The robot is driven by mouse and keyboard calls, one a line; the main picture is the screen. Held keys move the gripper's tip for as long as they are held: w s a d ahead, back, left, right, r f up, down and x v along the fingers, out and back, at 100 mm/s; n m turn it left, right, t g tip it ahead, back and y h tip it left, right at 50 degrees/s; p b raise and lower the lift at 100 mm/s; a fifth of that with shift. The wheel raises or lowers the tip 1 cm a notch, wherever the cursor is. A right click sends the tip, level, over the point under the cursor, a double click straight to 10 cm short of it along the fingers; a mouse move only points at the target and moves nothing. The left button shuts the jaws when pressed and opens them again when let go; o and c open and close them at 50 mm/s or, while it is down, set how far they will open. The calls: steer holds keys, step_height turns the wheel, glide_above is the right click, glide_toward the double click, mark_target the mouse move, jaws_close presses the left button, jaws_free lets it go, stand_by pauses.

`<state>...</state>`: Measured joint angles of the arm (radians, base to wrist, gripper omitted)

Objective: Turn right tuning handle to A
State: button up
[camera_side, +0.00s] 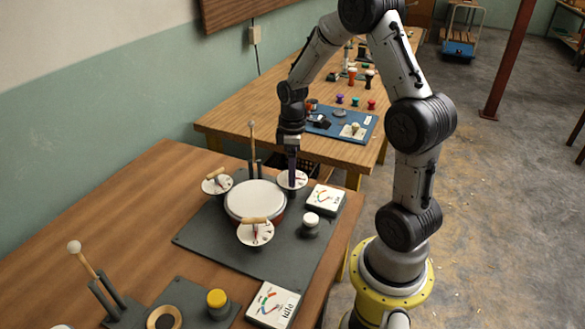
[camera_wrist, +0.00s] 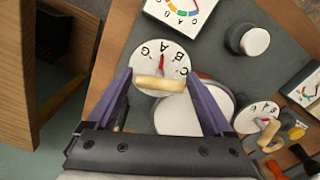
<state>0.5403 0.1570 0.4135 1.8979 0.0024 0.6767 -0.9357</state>
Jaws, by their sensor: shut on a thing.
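The drum (camera_side: 255,200) stands on a dark mat with white dials around it. My gripper (camera_side: 292,183) points down over the right dial (camera_side: 299,184), and its fingers hide the handle there in the side view. In the wrist view, the purple fingers of my gripper (camera_wrist: 160,78) are shut on the pale wooden tuning handle (camera_wrist: 160,84), one at each end. Beneath it is the white dial (camera_wrist: 150,60) lettered G, A, B, C. Its red pointer (camera_wrist: 163,63) points at or very near A.
The left dial (camera_side: 212,188) and front dial (camera_side: 256,238) have their own wooden handles. A white-topped knob (camera_side: 311,220) and a coloured scale display (camera_side: 325,198) stand close to the right of my gripper. A mallet stands upright (camera_side: 252,145) behind the drum.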

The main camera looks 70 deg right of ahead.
steer(key=shift+w+r, duration=0.1)
steer(key=shift+r, duration=0.05)
steer(key=o, duration=1.1)
step_height(320, 180, up, 14)
steer(key=shift+f, duration=0.1)
steer(key=s+a+r+n+t, duration=0.2)
steer(key=s+a+r+t, duration=0.15)
steer(key=a+r, duration=0.65)
steer(key=s+a+f+m, duration=0.2)
steer(key=s, duration=0.1)
steer(key=s+a+f+m+t, duration=0.1)
steer(key=s+a+f+m, duration=0.1)
steer(key=s+a, duration=0.1)
steer(key=s+a+f+m+t, duration=0.1)
steer(key=s+a+f+m, duration=0.1)
steer(key=s+a, duration=0.1)
steer(key=shift+s+a+f+m, duration=0.15)
steer(key=shift+s+m, duration=0.15)
steer(key=shift+s, duration=0.6)
